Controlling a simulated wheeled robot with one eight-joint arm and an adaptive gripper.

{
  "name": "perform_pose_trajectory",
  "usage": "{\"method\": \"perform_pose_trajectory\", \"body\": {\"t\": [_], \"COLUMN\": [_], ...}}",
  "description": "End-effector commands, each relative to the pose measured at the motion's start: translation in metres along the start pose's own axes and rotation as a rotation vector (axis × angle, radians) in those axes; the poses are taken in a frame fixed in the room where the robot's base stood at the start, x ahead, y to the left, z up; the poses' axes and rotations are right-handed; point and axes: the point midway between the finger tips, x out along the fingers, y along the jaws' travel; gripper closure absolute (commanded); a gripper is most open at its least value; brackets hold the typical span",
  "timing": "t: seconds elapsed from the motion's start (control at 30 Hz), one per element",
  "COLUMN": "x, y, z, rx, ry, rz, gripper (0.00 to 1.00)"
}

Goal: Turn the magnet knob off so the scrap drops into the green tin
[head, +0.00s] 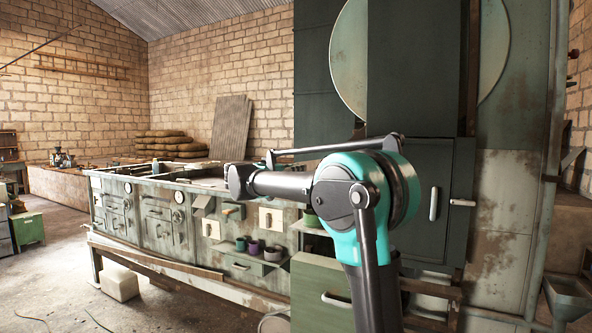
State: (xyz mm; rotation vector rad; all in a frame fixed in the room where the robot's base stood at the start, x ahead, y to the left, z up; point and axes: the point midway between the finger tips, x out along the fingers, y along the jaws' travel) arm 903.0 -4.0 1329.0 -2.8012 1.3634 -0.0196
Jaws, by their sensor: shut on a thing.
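My dark and teal arm fills the middle of the head view, its forearm reaching left in front of the long grey-green machine bench. My gripper does not show, so what it holds cannot be seen. A small green tin (240,244) stands at the left end of a little shelf on the bench front, beside purple tins (254,247). Another green container (312,218) is partly hidden near my elbow. Pale plates with small dark parts (211,229) are on the bench front. I cannot tell which part is the magnet knob. The scrap cannot be made out.
A tall dark green cabinet (432,190) with a big disc above stands close on the right. A wooden rail (170,262) runs low along the bench. A white block (120,284) sits on the floor. The floor at left front is mostly open, with thin cables.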

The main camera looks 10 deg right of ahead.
Motion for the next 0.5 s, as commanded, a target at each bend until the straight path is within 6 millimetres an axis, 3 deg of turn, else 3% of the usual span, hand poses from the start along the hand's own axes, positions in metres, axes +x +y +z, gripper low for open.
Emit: {"method": "perform_pose_trajectory", "body": {"t": [0.07, 0.1, 0.27, 0.5], "x": [0.0, 0.0, 0.0, 0.0], "y": [-0.0002, -0.0002, -0.0001, 0.0], "z": [-0.0002, -0.0002, -0.0002, -0.0002], "rx": [0.0, 0.0, 0.0, 0.0], "ry": [0.0, 0.0, 0.0, 0.0], "rz": [-0.001, -0.001, -0.001, -0.001], "gripper": [1.0, 0.76, 0.56, 0.55]}}
